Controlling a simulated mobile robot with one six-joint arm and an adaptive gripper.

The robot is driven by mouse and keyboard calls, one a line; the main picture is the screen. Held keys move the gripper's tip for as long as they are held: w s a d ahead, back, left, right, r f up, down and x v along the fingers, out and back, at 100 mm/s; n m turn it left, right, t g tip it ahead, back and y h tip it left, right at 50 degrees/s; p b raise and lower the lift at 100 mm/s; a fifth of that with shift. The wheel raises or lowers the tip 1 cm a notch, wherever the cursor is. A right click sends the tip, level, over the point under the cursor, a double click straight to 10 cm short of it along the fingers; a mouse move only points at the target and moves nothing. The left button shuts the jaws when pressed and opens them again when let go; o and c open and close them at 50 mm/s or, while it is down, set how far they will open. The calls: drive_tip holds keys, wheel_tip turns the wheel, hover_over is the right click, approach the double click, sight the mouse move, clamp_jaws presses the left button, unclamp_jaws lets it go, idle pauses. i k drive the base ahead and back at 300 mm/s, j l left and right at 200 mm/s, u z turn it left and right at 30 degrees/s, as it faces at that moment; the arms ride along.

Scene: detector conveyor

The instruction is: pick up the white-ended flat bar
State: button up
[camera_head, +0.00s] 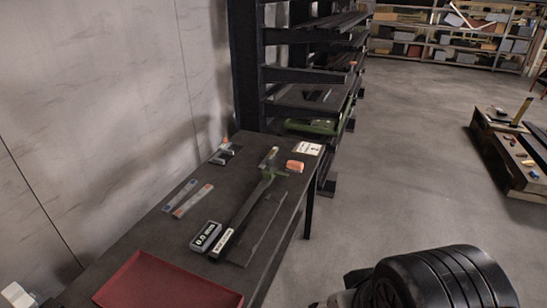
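A long dark flat bar (243,209) lies on the dark table, running from the front middle toward the back. Its near end (222,242) is white with dark marks. Its far end lies by a greenish T-shaped piece (268,165), and I cannot tell whether they touch. Two shorter grey flat bars lie to its left, one with a blue mark (179,196) and one with a reddish mark (193,201). My gripper is not in view; only a dark part of my arm shows at the bottom right.
A labelled grey box (206,236) stands close left of the white end. A red tray (165,284) is at the table's near end. An orange object (295,166) and a white card (308,149) lie far right.

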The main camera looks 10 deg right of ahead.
sight(274, 149)
drive_tip(key=i+l+u, duration=0.1)
drive_tip(key=u, duration=0.3)
drive_tip(key=i+l+u, duration=0.1)
drive_tip(key=u, duration=0.35)
drive_tip(key=i+l+u, duration=0.2)
drive_tip(key=l, duration=0.15)
drive_tip(key=i+l+u, duration=0.15)
drive_tip(key=l, duration=0.25)
drive_tip(key=i+l+u, duration=0.2)
drive_tip(key=l, duration=0.2)
drive_tip(key=i+l+u, duration=0.2)
drive_tip(key=l, duration=0.2)
drive_tip(key=l+u, duration=0.15)
drive_tip(key=l, duration=0.3)
drive_tip(key=l+u, duration=0.2)
drive_tip(key=l, duration=0.25)
drive_tip(key=i+l, duration=0.1)
drive_tip(key=l, duration=0.55)
drive_tip(key=i+l, duration=0.1)
drive_tip(key=l, duration=0.55)
drive_tip(key=i+l, duration=0.1)
drive_tip(key=l, duration=0.55)
drive_tip(key=i+l, duration=0.1)
drive_tip(key=l, duration=0.55)
